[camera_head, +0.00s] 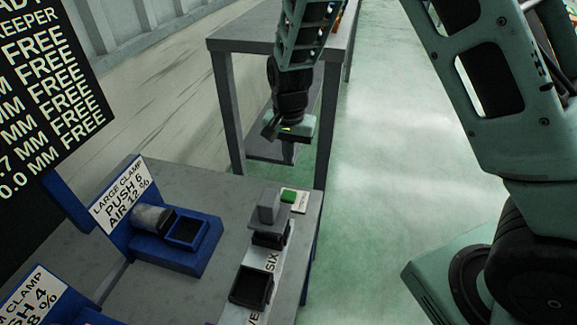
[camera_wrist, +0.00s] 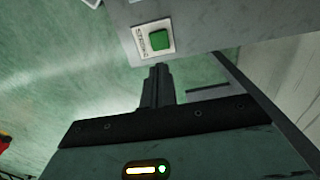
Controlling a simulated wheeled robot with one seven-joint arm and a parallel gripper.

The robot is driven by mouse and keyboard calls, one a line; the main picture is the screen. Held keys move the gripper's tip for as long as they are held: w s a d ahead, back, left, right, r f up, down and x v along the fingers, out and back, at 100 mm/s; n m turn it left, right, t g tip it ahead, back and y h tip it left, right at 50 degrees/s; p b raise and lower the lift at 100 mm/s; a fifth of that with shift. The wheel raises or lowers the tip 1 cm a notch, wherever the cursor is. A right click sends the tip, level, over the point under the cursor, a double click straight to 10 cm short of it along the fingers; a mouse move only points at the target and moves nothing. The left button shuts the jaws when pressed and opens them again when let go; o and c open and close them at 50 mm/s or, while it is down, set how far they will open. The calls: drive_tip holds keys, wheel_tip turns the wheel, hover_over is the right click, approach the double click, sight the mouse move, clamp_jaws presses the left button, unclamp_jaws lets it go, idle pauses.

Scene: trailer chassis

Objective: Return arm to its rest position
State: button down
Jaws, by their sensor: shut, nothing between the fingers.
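My gripper (camera_head: 289,153) hangs at the end of my arm in the head view, at the upper middle. It is above and beyond the far edge of the near grey table (camera_head: 225,200), and points down. In the wrist view its dark fingers (camera_wrist: 157,84) are together with nothing between them. The fingertips lie just below the green button (camera_wrist: 161,39) in that picture, and I cannot tell the gap in depth. The button also shows in the head view (camera_head: 289,196), on a small white labelled plate at the table's far corner.
Blue fixtures with a "LARGE CLAMP" sign (camera_head: 119,194) stand on the near table. Dark square holders (camera_head: 251,287) and a grey block (camera_head: 269,207) stand on a labelled strip. A second grey table (camera_head: 240,47) stands behind my gripper. Green floor (camera_head: 385,170) is open to the right.

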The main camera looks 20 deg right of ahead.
drive_tip(key=shift+r, duration=0.2)
idle(0.3)
drive_tip(key=s+a+r+n+y+b, duration=0.1)
drive_tip(key=s+a+r+n, duration=0.25)
drive_tip(key=s, duration=0.25)
drive_tip(key=s+a+r+n+y, duration=0.1)
drive_tip(key=s+a+r+n, duration=0.25)
drive_tip(key=s, duration=0.25)
drive_tip(key=s+r+n, duration=0.2)
drive_tip(key=s+n, duration=0.2)
drive_tip(key=s, duration=0.4)
drive_tip(key=s+r+n+h+b, duration=0.1)
drive_tip(key=s+n, duration=0.3)
drive_tip(key=s, duration=0.4)
drive_tip(key=shift+r, duration=0.35)
